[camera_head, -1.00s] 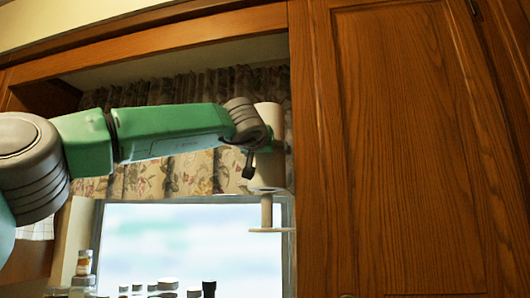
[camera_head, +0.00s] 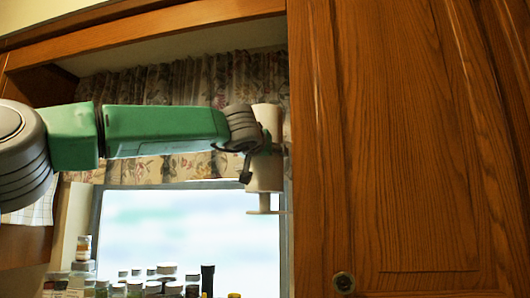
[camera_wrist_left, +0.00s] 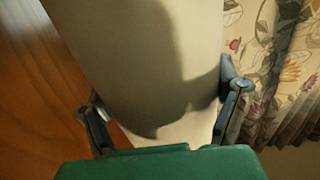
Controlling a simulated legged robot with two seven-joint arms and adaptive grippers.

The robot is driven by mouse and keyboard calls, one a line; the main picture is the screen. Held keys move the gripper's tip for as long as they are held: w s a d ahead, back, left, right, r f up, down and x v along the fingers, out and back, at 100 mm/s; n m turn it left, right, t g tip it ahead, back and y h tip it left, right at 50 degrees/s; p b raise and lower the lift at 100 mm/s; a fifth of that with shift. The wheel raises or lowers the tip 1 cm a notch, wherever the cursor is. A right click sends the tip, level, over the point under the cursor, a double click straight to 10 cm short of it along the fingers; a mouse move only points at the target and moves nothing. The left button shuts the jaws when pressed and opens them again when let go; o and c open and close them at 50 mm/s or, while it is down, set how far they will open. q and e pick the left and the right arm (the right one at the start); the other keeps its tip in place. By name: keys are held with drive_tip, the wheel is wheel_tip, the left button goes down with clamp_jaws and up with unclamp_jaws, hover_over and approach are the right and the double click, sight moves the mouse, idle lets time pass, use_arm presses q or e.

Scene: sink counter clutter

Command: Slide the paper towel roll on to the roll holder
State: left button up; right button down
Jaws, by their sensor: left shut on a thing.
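The paper towel roll (camera_head: 267,155) is a pale upright cylinder beside the wooden cabinet in the head view. It fills the middle of the left wrist view (camera_wrist_left: 150,40). My left gripper (camera_head: 254,160) is shut on the roll's side, with one finger on each side of it in the left wrist view (camera_wrist_left: 166,108). The roll holder (camera_head: 265,212) shows just below the roll as a thin flat base with a short length of post. The roll's lower end is above the base, with a gap between them. The upper post is hidden, apparently inside the roll. My right gripper is out of view.
A tall wooden cabinet (camera_head: 400,150) stands close to the right of the roll. A floral curtain (camera_head: 165,88) hangs behind my arm. Several jars and bottles (camera_head: 150,285) stand below by the window (camera_head: 185,230).

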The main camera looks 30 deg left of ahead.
use_arm(q)
drive_tip(key=shift+f, duration=0.7)
drive_tip(key=shift+f+b, duration=0.95)
drive_tip(key=shift+f, duration=0.3)
drive_tip(key=o, duration=1.1)
drive_tip(key=v, duration=1.1)
drive_tip(key=shift+s+d+f, duration=0.1)
drive_tip(key=shift+s+f, duration=0.1)
drive_tip(key=shift+s, duration=0.15)
